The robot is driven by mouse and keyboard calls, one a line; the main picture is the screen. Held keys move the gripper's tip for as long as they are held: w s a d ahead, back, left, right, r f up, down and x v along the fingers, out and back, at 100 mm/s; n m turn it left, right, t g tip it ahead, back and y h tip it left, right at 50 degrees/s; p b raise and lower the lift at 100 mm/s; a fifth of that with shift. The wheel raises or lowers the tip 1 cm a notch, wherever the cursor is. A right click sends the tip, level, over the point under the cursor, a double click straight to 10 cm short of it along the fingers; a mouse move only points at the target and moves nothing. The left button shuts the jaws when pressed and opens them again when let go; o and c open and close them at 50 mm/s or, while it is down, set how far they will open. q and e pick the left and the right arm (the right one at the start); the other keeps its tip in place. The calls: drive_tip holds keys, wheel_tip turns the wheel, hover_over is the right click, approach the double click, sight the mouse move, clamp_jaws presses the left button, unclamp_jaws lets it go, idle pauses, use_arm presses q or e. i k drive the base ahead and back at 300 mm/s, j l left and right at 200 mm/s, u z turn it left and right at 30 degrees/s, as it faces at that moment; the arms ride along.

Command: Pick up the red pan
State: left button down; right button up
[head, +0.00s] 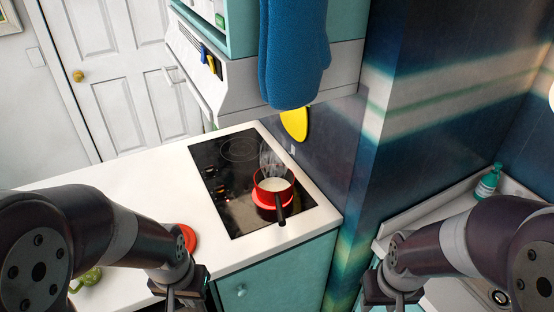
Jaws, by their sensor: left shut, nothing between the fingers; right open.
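The red pan (273,187) stands on the black cooktop (222,190), on its right part. It holds something white and steam rises from it. Its dark handle points towards me, over the front of the cooktop. My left gripper (178,300) is low in the picture, left of the pan and nearer to me, apart from it; it is shut and empty. My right gripper (394,300) is at the bottom right, well apart from the pan, and it is open. The fingertips of both are partly cut off or hard to see.
The white counter (130,180) is clear left of the cooktop. A red round thing (187,238) lies behind my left wrist, and a green item (88,278) is at lower left. A teal bottle (488,182) stands at right.

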sight(275, 184)
drive_tip(key=u, duration=2.15)
drive_tip(key=z, duration=2.05)
drive_tip(key=i+j+u, duration=0.2)
drive_tip(key=j, duration=0.2)
drive_tip(key=i, duration=0.05)
